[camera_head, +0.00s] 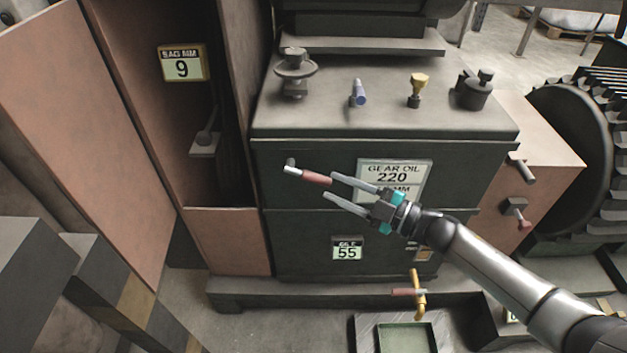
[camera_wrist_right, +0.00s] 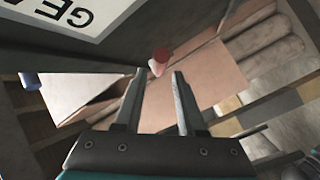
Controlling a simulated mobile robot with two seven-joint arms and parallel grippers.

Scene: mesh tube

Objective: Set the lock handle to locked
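The lock handle (camera_head: 310,177) has a red grip on a grey metal lever. It sits on the dark green cabinet front, left of the "GEAR OIL 220" sign. It points right and slightly down from its pivot. My right gripper (camera_head: 330,186) is open, with its fingertips at the right end of the red grip. In the right wrist view the red grip (camera_wrist_right: 160,58) shows just beyond and between the spread fingertips (camera_wrist_right: 159,74). I cannot tell whether they touch it. My left gripper is not in view.
A second red-handled lever (camera_head: 517,211) is on the brown panel at right. A yellow pipe with a red handle (camera_head: 404,292) stands low, above a green tray (camera_head: 407,338). Knobs and valves line the cabinet top (camera_head: 350,121). An open brown door (camera_head: 75,130) is at left.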

